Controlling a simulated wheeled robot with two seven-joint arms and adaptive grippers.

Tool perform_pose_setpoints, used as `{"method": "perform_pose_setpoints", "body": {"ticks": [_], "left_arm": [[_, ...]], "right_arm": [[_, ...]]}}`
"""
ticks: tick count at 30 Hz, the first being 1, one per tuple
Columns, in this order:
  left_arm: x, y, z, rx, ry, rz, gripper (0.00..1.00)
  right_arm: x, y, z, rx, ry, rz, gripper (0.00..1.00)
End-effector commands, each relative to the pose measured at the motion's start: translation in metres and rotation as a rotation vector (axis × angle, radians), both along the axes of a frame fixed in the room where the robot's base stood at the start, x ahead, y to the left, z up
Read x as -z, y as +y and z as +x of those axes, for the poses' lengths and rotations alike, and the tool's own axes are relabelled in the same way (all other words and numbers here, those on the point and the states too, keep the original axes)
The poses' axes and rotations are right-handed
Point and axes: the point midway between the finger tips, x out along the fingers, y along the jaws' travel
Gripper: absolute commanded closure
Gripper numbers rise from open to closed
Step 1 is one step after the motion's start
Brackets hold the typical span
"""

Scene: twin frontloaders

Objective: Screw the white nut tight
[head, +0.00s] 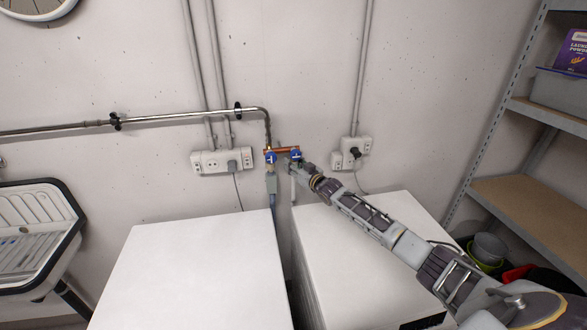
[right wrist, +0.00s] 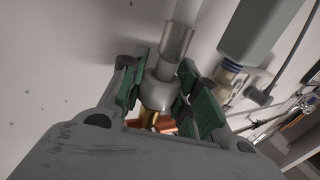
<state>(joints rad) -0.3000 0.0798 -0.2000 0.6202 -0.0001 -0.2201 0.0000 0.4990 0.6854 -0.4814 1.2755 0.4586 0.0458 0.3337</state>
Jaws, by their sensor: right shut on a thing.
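The white nut (right wrist: 158,92) sits between the green pads of my right gripper (right wrist: 165,92) in the right wrist view. The gripper is shut on it. A pale hose (right wrist: 178,42) runs out of the nut, and brass and copper fittings (right wrist: 152,119) show on its other side. In the head view my right gripper (head: 297,164) reaches the wall just below the right blue valve handle (head: 296,155) and hides the nut. I cannot tell how far the nut is threaded on. My left gripper is out of view.
A left blue valve handle (head: 271,157) with a grey hose fitting (head: 271,184) is close beside my gripper. Two white machines (head: 190,265) (head: 350,235) stand below. Wall sockets (head: 222,161) flank the copper manifold (head: 282,150). A shelf (head: 530,205) stands at the right.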

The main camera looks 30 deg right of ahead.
Motion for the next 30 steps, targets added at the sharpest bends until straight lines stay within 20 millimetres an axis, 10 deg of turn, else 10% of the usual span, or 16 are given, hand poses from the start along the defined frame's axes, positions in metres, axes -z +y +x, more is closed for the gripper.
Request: {"method": "perform_pose_setpoints", "body": {"ticks": [22,24,30], "left_arm": [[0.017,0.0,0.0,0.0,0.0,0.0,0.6],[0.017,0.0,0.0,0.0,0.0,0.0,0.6],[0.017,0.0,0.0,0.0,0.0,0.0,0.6]], "right_arm": [[0.004,0.003,-0.002,-0.075,0.006,0.004,0.9],[0.004,0.002,-0.002,-0.075,0.007,0.003,0.63],[0.004,0.001,-0.002,-0.072,0.007,0.003,0.51]]}}
